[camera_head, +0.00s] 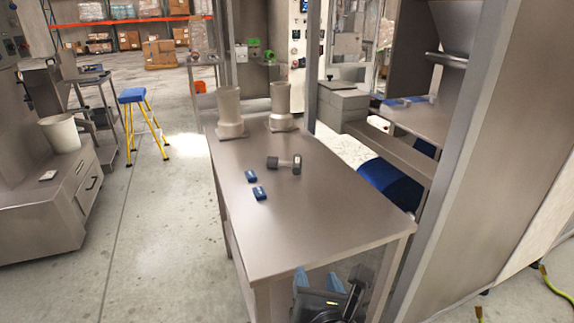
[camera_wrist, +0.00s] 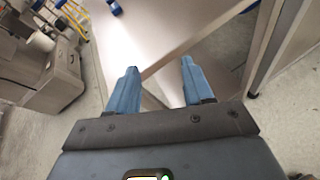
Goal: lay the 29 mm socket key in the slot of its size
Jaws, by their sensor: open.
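A steel table (camera_head: 300,225) stands in front of me. A short dark-and-silver piece (camera_head: 284,163) lies on it, like a thick bar with wider ends; I cannot tell whether it is the 29 mm socket key. Two small blue pieces (camera_head: 255,185) lie to its left; their markings are too small to read. I cannot make out a sized slot. My gripper (camera_wrist: 159,70) is open and empty, its two blue fingers apart. In the head view my gripper (camera_head: 319,280) is low at the table's near edge, well short of the pieces. A blue piece (camera_wrist: 115,8) shows at the wrist view's top edge.
Two flanged steel tubes (camera_head: 229,113) stand at the table's far end. A steel post (camera_head: 440,190) rises close on the right. A yellow stool (camera_head: 133,95) and a bench with a white bucket (camera_head: 61,134) are on the left. The near tabletop is clear.

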